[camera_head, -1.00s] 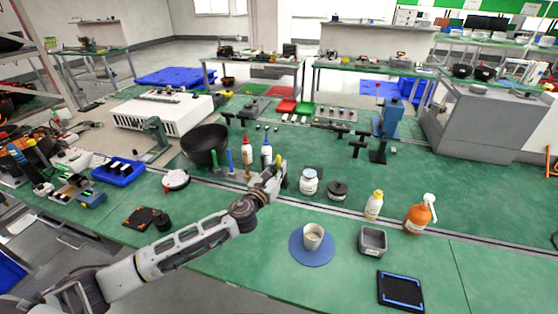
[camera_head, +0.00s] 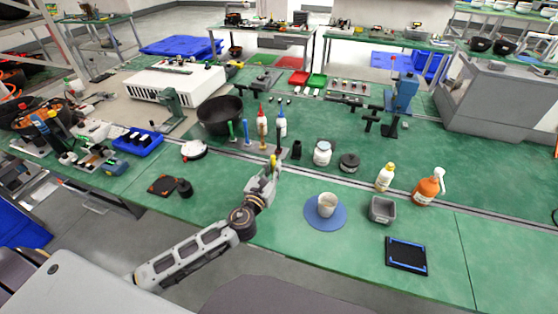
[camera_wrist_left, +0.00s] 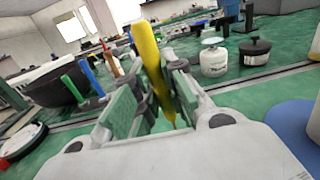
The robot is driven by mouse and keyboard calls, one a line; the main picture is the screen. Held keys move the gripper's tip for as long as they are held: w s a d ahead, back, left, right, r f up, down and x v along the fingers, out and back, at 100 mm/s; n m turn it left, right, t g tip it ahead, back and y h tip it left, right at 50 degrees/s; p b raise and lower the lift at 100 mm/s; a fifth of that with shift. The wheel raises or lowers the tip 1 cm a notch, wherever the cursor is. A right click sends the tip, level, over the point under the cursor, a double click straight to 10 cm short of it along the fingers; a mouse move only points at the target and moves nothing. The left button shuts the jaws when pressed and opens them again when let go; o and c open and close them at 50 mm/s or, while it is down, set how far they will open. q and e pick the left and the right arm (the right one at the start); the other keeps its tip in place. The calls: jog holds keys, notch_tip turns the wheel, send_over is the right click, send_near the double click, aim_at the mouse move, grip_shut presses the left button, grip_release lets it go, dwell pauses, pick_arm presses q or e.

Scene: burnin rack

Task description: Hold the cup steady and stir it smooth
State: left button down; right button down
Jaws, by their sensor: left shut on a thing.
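The cup (camera_head: 326,203) is pale and stands upright on a round blue mat (camera_head: 313,222) on the green bench. It holds something pale. The mat's edge shows at the right of the left wrist view (camera_wrist_left: 298,120). My left gripper (camera_head: 275,162) is to the left of the cup and a little farther back, apart from it. In the left wrist view its green-padded fingers (camera_wrist_left: 155,100) are shut on a yellow-handled tool (camera_wrist_left: 148,58), which stands slightly tilted. The tool's lower end is partly hidden by the gripper. My right gripper is not in view.
Behind the gripper stand upright coloured tools (camera_head: 246,131), a black bowl (camera_head: 219,115) and a white jar (camera_head: 322,153).

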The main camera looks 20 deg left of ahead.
pick_arm(q)
jog(key=shift+y, duration=0.5)
jog(key=shift+s+a+f+p, duration=0.1)
jog(key=shift+s+a, duration=0.25)
jog(key=shift+s, duration=0.3)
jog(key=shift+s+a+f+p, duration=0.1)
jog(key=shift+s+a, duration=0.25)
jog(key=shift+s, duration=0.3)
jog(key=shift+s+a+f+p, duration=0.1)
jog(key=shift+s+a, duration=0.25)
jog(key=shift+s, duration=0.3)
